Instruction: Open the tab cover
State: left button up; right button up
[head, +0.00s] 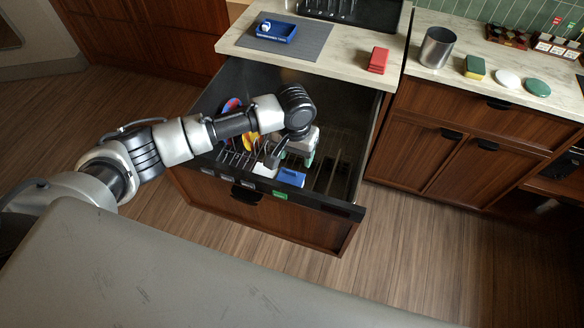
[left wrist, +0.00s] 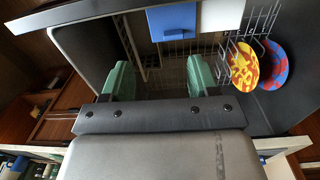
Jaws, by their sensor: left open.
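A blue flat panel (head: 291,177), which looks like the tab cover, sits at the front inside edge of the pulled-out dishwasher drawer (head: 345,208). It appears shut, though I cannot be sure. A white panel (head: 265,170) is beside it. In the left wrist view the blue panel (left wrist: 174,24) and the white panel (left wrist: 222,15) lie beyond the fingertips. My left gripper (left wrist: 160,78) has its green fingers wide apart with nothing between them. In the head view the left gripper (head: 297,156) hangs over the drawer, just behind the blue panel. My right gripper is not seen.
A wire rack with colourful plates (head: 248,138) fills the drawer's left part. The floor right of the drawer is clear.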

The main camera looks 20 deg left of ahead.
aim_at(291, 171)
pick_arm(q)
jog(key=shift+n, duration=0.3)
jog(key=f, duration=0.3)
jog(key=w+a+f, duration=0.1)
jog(key=f, duration=0.2)
jog(key=f+p, duration=0.1)
jog(key=f, duration=0.3)
jog(key=shift+w+a, duration=0.15)
jog(key=shift+a, duration=0.15)
jog(key=shift+c, duration=0.4)
jog(key=shift+a+r, duration=0.1)
grip_shut()
